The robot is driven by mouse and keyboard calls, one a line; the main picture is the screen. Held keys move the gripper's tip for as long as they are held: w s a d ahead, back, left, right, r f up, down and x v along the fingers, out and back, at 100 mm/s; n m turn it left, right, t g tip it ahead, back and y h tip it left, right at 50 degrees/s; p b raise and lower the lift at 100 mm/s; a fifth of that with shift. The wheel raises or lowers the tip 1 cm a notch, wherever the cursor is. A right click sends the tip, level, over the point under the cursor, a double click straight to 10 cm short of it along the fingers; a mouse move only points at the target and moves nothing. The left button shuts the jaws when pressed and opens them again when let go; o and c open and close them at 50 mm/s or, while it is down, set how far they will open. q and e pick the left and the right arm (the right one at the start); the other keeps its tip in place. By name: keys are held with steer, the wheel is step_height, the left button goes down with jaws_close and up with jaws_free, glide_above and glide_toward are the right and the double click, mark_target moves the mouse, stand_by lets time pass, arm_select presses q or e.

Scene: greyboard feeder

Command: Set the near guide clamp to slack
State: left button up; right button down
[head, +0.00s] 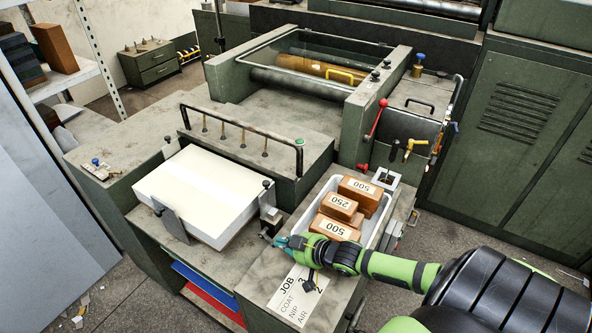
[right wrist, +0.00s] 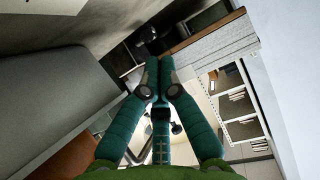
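A white greyboard stack (head: 200,195) lies on the feeder table. A metal guide with a dark knob on top (head: 267,197) stands at its right corner, and appears to be the near guide. The dark low part at its foot (head: 268,230) may be its clamp; its setting cannot be read. My right gripper (head: 281,242) is just right of and below that foot, its teal fingers pointing left; I cannot tell whether they touch. In the right wrist view my right gripper (right wrist: 160,72) has its fingertips together with nothing seen between them. My left gripper is out of view.
A white tray (head: 384,226) holds brown blocks (head: 337,228) marked 500 and 250 beside my right arm. A printed job card (head: 291,297) lies below the gripper. A plate guide (head: 170,221) stands at the stack's front; a dark rail (head: 241,122) crosses behind it.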

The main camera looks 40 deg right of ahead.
steer(key=v, duration=0.9)
steer(key=shift+s+r, duration=0.2)
steer(key=shift+s, duration=0.1)
